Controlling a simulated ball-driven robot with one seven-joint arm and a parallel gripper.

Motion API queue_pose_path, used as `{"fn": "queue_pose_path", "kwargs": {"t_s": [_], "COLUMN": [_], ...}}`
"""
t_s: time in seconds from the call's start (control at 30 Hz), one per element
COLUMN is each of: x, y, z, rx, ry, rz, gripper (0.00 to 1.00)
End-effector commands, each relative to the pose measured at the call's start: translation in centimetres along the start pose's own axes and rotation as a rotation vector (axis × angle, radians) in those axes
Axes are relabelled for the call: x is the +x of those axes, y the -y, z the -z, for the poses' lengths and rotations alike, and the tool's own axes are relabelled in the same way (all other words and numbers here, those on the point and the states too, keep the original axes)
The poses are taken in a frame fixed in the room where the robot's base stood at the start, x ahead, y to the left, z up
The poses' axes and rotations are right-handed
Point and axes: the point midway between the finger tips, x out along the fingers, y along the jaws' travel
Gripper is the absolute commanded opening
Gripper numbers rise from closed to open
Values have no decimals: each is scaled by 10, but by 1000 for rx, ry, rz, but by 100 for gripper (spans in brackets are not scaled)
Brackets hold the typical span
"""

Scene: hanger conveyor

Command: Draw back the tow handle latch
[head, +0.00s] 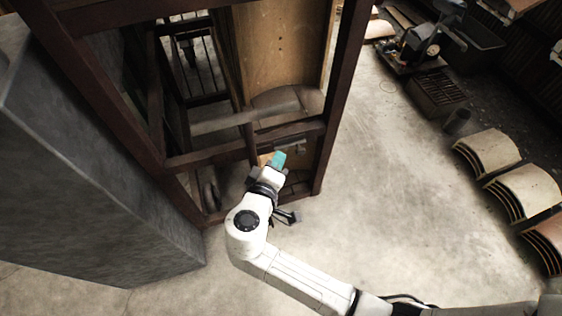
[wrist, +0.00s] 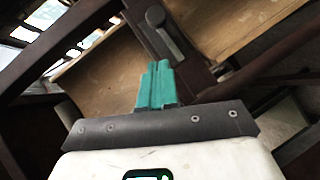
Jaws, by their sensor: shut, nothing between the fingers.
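In the wrist view a grey handle-like bar (wrist: 167,32), which looks like the tow handle latch, lies on a dark plate on the frame. In the head view a small grey metal piece (head: 292,148) sits on the lower cross rail, just beyond my fingertips. My gripper (head: 278,159) has teal fingers and points at this rail. In the wrist view the teal fingers (wrist: 156,75) are together and empty, and their tips appear just below the grey bar. I cannot tell whether they touch it.
A dark red-brown frame (head: 342,95) with a wooden panel (head: 275,45) surrounds the latch area. A grey block wall (head: 95,170) stands at left. Curved wooden panels (head: 487,150) lie in stacks at right. The concrete floor (head: 400,190) between is clear.

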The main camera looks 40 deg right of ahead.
Motion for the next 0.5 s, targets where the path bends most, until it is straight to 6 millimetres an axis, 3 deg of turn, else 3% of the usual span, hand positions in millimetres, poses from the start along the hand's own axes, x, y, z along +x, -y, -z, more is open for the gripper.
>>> {"fn": "queue_pose_path", "kwargs": {"t_s": [0.5], "x": [-80], "y": [0], "z": [0], "rx": [-1], "ry": [-2], "rz": [1], "gripper": [0]}}
